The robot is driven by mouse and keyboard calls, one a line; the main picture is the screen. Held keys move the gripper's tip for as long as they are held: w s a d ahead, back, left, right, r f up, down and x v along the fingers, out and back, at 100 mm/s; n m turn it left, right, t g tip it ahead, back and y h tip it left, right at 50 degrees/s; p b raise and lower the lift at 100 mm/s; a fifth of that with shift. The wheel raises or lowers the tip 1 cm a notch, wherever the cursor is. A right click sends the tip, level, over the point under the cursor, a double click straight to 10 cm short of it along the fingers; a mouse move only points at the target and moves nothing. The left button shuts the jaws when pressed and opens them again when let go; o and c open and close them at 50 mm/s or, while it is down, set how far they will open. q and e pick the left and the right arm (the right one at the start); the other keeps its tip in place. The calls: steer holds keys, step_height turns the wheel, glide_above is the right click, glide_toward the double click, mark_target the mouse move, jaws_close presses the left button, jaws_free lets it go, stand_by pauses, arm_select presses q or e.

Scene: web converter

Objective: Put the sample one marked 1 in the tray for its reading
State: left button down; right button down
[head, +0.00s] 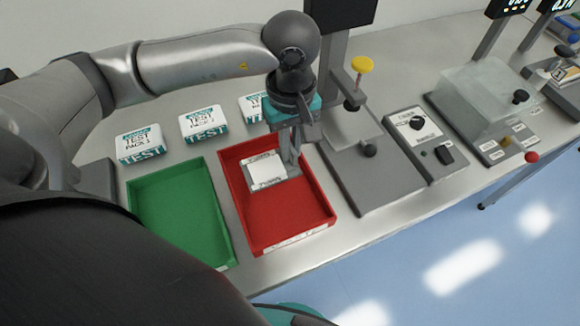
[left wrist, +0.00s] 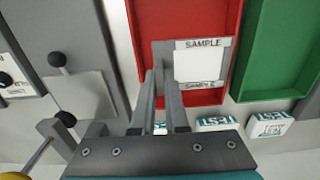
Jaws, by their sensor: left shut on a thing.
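My left gripper (head: 291,165) reaches down over the red tray (head: 285,215) and is shut on the right edge of a flat white-and-grey sample (head: 266,172). The sample is at the far end of the red tray; I cannot tell if it touches the tray's floor. In the left wrist view the sample (left wrist: 201,66) reads "SAMPLE", its number too small to read, and the gripper fingers (left wrist: 164,75) are at its left edge. The red tray (left wrist: 190,20) lies beneath it. My right gripper is not in view.
A green tray (head: 180,215) stands empty to the left. Several test packs (head: 139,144) sit behind the trays. A grey stand (head: 372,180) with a yellow knob (head: 362,65) is close on the right. Beyond it are a dial box (head: 424,145) and a clear-covered device (head: 485,95).

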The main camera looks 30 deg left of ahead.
mark_target(291, 181)
arm_select(q)
steer(key=shift+f, duration=3.95)
steer(key=shift+f+b, duration=0.2)
steer(key=shift+b, duration=0.25)
steer(key=c, duration=0.9)
jaws_free()
steer(key=shift+r, duration=0.1)
step_height(291, 181, up, 12)
steer(key=shift+r+p, duration=0.15)
steer(key=shift+p, duration=0.25)
